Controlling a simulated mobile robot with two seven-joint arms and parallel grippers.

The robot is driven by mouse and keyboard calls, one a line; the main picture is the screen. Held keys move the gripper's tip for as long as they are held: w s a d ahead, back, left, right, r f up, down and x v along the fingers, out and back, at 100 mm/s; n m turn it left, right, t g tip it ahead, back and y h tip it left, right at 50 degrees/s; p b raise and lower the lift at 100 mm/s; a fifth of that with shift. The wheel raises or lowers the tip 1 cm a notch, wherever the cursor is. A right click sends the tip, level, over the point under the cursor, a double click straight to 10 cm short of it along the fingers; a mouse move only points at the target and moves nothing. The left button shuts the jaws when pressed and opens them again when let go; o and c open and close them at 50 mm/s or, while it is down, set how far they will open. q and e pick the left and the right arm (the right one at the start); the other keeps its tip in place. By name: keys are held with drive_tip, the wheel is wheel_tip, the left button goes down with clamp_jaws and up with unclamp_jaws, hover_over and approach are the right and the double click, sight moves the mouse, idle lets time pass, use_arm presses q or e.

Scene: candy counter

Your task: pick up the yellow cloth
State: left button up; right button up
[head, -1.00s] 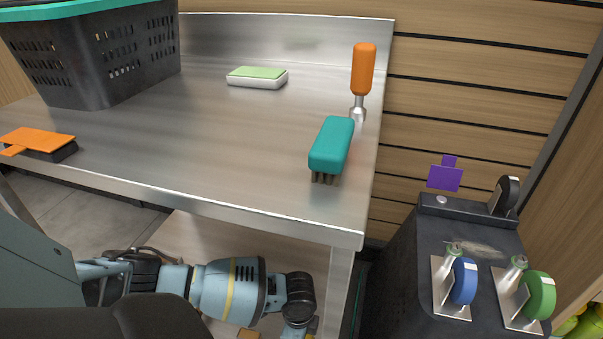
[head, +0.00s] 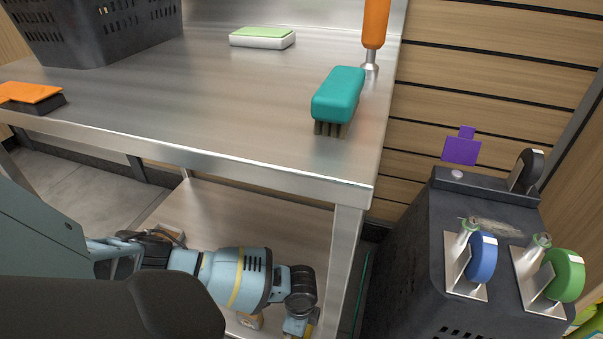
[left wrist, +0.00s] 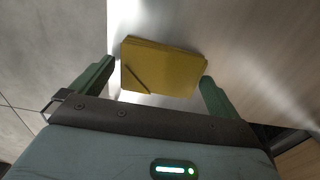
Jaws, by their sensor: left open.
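The yellow cloth (left wrist: 165,68) shows in the left wrist view as a flat, folded rectangle, slightly tilted. My left gripper (left wrist: 156,72) is open, with one finger on each side of the cloth in the picture. I cannot tell how far the fingertips are from it or whether they touch it. In the head view my left arm reaches in from the left, low in front of the table, and its gripper cannot be made out clearly. My right gripper is not in view.
The metal table (head: 200,110) holds a teal brush (head: 339,94), an orange-handled tool (head: 375,25), a green-and-white sponge (head: 262,38), an orange-topped brush (head: 30,94) and a dark basket (head: 95,30). A lower shelf (head: 235,215) is below. A dark bin with wheels (head: 400,270) stands right.

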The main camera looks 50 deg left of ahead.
use_arm(q)
drive_tip(key=shift+c, duration=0.4)
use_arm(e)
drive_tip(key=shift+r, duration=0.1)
use_arm(q)
drive_tip(key=c, duration=0.5)
drive_tip(key=shift+c, duration=0.6)
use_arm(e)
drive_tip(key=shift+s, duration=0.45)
use_arm(q)
drive_tip(key=shift+r, duration=0.1)
drive_tip(key=shift+r+p, duration=0.65)
drive_tip(key=shift+r, duration=0.05)
wheel_tip(320, 180, up, 2)
drive_tip(key=shift+r+p, duration=0.1)
drive_tip(key=shift+p, duration=0.65)
drive_tip(key=s+d+r+p, duration=0.1)
drive_tip(key=s+d+p, duration=0.5)
drive_tip(key=s, duration=0.7)
drive_tip(key=shift+s+d+r, duration=0.15)
drive_tip(key=shift+s+d, duration=0.15)
drive_tip(key=shift+d, duration=0.95)
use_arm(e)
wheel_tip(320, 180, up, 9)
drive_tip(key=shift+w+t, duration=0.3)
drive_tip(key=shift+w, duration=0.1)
